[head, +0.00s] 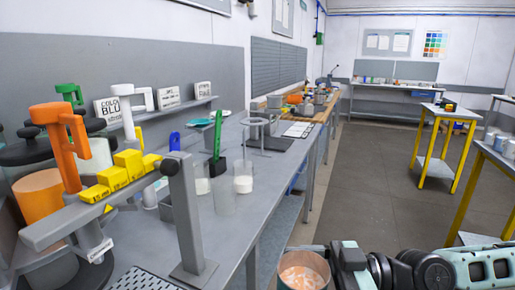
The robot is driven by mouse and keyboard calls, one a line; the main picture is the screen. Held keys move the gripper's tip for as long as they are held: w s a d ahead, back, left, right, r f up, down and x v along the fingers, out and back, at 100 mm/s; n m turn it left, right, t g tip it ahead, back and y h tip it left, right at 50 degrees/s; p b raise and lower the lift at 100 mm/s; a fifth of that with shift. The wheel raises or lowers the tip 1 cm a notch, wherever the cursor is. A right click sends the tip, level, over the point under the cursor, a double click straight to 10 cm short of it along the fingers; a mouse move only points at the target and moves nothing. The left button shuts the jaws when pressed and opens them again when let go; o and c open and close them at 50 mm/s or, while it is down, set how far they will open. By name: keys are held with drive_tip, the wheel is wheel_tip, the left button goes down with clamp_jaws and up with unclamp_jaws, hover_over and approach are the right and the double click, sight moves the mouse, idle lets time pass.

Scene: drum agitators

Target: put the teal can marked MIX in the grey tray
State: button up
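My gripper (338,262) is at the bottom edge, beyond the bench's right edge, with my arm coming in from the right. An open round container (303,257) with peach-coloured contents is at the gripper's end, over the floor. It seems held there, though the fingertips are mostly hidden. Its rim looks brownish grey; its side is cut off and I see no MIX mark, so I cannot tell if it is the teal can.
The long grey bench (225,232) runs away on the left. Yellow-legged tables (448,118) stand right. The aisle floor (375,185) is free.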

drive_tip(key=shift+w+d+f+m+t, duration=0.2)
drive_tip(key=shift+w+m+t, duration=0.15)
drive_tip(key=shift+w, duration=0.2)
drive_tip(key=w+d+f+m+t+h, duration=0.7)
drive_tip(key=w+d+f+m+t, duration=0.3)
drive_tip(key=t, duration=0.3)
drive_tip(key=s+d+f+m+t+h, duration=0.2)
drive_tip(key=d+f+m+h, duration=0.4)
drive_tip(key=d+f+h, duration=0.5)
drive_tip(key=d+f+t, duration=0.1)
drive_tip(key=d+f, duration=0.1)
drive_tip(key=d, duration=0.1)
drive_tip(key=shift+s+d+f+m, duration=0.15)
drive_tip(key=shift+s+d+m, duration=0.1)
drive_tip(key=shift+m, duration=0.1)
drive_tip(key=shift+a, duration=0.1)
